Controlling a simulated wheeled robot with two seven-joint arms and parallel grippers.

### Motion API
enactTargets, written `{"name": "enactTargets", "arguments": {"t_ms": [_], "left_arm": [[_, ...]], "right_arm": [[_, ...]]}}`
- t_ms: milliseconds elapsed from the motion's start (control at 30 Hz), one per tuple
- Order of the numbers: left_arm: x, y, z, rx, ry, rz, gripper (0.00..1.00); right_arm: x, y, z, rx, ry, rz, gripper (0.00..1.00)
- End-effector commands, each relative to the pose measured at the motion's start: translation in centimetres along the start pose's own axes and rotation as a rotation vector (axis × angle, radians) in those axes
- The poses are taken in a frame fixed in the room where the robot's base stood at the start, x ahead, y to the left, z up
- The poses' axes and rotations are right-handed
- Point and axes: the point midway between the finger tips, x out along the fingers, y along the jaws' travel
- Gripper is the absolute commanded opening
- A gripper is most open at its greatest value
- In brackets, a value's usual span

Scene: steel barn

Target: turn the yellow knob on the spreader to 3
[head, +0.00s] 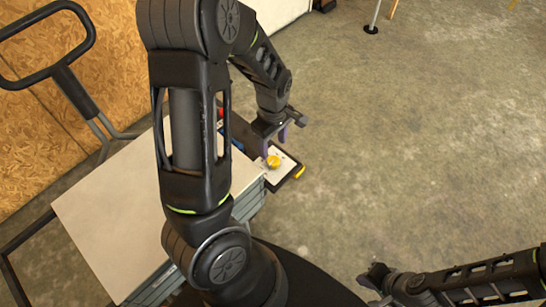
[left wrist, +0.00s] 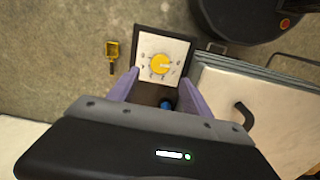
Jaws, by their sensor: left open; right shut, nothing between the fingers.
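The yellow knob (head: 273,161) sits on a white dial plate (head: 281,174) at the end of the cart-like unit. In the left wrist view the knob (left wrist: 160,64) is round, with dark marks around it on the plate (left wrist: 178,48). The numbers and the knob's setting are too small to read. My left gripper (head: 275,138) is open, with its purple fingers over the panel near the knob. In the left wrist view the knob shows beyond the gap between the fingertips (left wrist: 164,77), apart from them. My right gripper (head: 376,279) is shut and empty at the lower right, away from the panel.
A pale flat top (head: 105,205) and a black push handle (head: 50,70) lie left of the panel. A red part (head: 221,113) and a blue part (left wrist: 166,103) are close to the dial. A chipboard wall (head: 120,60) stands behind.

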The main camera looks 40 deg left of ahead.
Motion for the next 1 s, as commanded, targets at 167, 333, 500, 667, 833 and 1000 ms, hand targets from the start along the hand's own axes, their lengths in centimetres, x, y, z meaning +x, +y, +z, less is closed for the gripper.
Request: {"name": "enactTargets", "arguments": {"t_ms": [167,333,500,667,833,1000], "left_arm": [[1.1,-0.1,0.0,0.000,0.000,-0.003,0.57],[3.4,-0.1,0.0,-0.001,-0.001,-0.004,0.57],[6.1,-0.1,0.0,0.001,-0.001,-0.003,0.57],[7.6,0.0,0.0,0.001,0.000,-0.001,0.57],[7.9,0.0,0.0,0.001,-0.001,0.001,0.57],[7.8,0.0,0.0,0.001,-0.001,0.001,0.56]], "right_arm": [[0.2,0.1,0.0,0.000,0.000,0.000,0.00],[0.5,0.2,0.0,0.000,0.000,0.000,0.00],[0.8,0.3,0.0,-0.001,0.000,0.000,0.00],[0.9,0.4,0.0,-0.001,0.000,0.000,0.00],[0.9,0.4,0.0,-0.001,0.000,0.000,0.00],[0.9,0.4,0.0,-0.001,0.000,0.000,0.00]]}}
